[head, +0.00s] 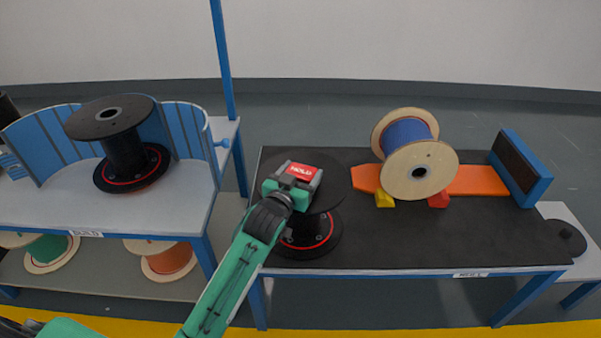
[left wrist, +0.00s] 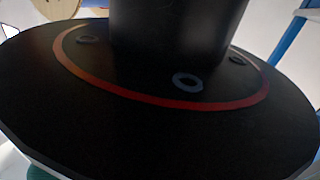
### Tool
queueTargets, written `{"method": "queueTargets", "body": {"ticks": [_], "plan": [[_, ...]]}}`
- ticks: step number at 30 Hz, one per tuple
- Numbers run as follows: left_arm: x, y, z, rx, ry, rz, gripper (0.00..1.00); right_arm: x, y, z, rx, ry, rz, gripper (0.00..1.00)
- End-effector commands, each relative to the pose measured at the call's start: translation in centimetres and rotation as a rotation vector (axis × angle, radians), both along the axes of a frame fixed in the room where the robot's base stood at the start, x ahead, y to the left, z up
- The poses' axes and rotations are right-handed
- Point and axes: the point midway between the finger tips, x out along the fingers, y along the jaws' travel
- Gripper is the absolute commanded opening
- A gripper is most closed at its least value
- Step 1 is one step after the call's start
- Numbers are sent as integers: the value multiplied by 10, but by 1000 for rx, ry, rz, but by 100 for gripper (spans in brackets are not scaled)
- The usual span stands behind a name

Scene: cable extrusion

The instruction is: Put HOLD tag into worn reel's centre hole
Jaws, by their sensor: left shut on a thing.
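The red HOLD tag (head: 300,171) shows in the head view with its label facing up. My left gripper (head: 292,190) is shut on it, over the top flange of a black reel (head: 330,185) standing upright on the dark table. The tag and gripper cover the middle of that flange, so its centre hole is hidden. I cannot tell whether the tag touches the flange. The left wrist view shows a black flange (left wrist: 150,130) with a red ring and a black core; no tag shows there. Which reel is the worn one is unclear. My right gripper is not in view.
Another black reel (head: 125,150) stands on the left bench, its centre hole open. A wooden reel with blue cable (head: 408,165) rests on yellow and red blocks by an orange strip. A blue-framed block (head: 523,170) stands at the right. The table's front right is clear.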

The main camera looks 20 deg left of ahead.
Motion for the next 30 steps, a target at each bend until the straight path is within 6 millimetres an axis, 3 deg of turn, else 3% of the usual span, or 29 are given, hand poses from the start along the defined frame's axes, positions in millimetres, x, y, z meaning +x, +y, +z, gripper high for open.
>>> {"method": "queueTargets", "body": {"ticks": [1,30], "plan": [[-2,-2,-16,2,33,-3,26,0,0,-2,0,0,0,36],[13,-1,-15,2,28,0,26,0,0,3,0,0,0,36]]}}
